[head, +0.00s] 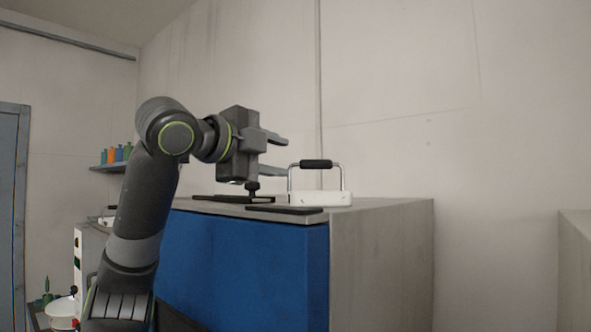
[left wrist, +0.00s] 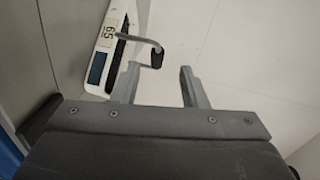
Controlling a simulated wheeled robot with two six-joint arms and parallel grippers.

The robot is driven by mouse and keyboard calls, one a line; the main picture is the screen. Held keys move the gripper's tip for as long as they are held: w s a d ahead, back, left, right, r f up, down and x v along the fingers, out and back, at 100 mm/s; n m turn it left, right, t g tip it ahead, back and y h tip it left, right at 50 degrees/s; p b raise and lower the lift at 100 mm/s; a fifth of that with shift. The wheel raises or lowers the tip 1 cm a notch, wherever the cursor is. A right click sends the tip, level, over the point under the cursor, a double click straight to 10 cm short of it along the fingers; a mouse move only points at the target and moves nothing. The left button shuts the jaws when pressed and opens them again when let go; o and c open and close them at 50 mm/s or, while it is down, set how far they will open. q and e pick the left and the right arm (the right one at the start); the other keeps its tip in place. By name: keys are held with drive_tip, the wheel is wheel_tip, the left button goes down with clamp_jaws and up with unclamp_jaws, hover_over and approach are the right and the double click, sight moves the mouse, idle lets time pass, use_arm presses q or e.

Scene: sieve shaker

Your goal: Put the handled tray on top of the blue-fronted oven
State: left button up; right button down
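The handled tray (head: 320,199) is white with a raised metal handle and black grip (head: 317,163). It sits upright on the top of the blue-fronted oven (head: 240,262), near the right side. My left gripper (head: 286,157) is open and empty, just left of the handle in the head view. In the left wrist view the tray (left wrist: 101,50) shows a number label and a dark panel. Its black grip (left wrist: 157,57) lies beyond and between the open fingertips of my left gripper (left wrist: 160,69), apparently not held. My right gripper is out of view.
Dark flat pieces (head: 298,210) lie on the oven top beside the tray, and a black knob (head: 252,187) stands near the gripper. A wall rises behind. A shelf with coloured bottles (head: 116,155) is at the left. Space above the oven's right side is clear.

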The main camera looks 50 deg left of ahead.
use_arm(q)
drive_tip(key=shift+s+d+r, duration=0.15)
drive_tip(key=shift+s, duration=1)
drive_tip(key=shift+s+d+r, duration=0.1)
drive_tip(key=shift+s, duration=1)
